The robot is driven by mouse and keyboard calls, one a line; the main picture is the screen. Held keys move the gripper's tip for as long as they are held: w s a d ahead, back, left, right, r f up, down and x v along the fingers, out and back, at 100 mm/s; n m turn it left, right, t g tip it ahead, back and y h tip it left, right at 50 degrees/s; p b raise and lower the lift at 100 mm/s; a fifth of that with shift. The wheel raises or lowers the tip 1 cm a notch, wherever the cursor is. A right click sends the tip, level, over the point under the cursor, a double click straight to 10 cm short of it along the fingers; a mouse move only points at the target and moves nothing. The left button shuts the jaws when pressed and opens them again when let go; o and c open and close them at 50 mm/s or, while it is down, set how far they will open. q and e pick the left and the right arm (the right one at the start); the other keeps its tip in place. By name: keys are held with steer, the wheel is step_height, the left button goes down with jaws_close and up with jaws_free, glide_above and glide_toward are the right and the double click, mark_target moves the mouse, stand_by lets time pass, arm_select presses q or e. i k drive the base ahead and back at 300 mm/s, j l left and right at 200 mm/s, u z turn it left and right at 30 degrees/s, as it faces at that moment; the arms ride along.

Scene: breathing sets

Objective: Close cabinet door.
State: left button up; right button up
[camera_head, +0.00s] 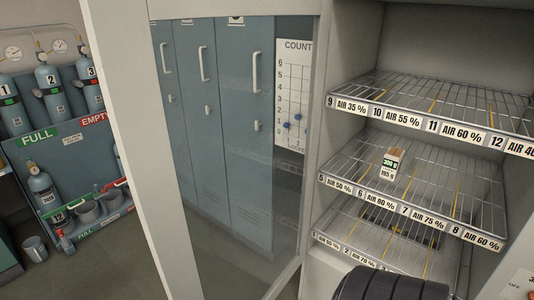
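The cabinet door (120,97) has a pale frame around a large glass pane and stands open at the left of the cabinet (349,78). Its free edge is toward the left and its other side is beside the cabinet opening. The cabinet's wire shelves are exposed. I see no handle on the door. Neither gripper's fingers are in view. A dark ribbed rounded part, which looks like part of my arm, shows at the bottom edge, in front of the lowest shelf.
A small box (393,160) sits on the middle shelf (466,174), within the cabinet. Blue-grey lockers (240,120) show through the glass. Bare floor (115,265) lies between rack and door.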

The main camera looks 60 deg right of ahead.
mark_target(118, 32)
steer(key=i+z, duration=0.25)
steer(key=z, duration=0.15)
steer(key=i+j+z, duration=0.1)
steer(key=z, duration=0.3)
steer(key=i+j+z, duration=0.25)
steer(key=z, duration=0.15)
steer(key=i+j+z, duration=0.25)
steer(key=z, duration=0.15)
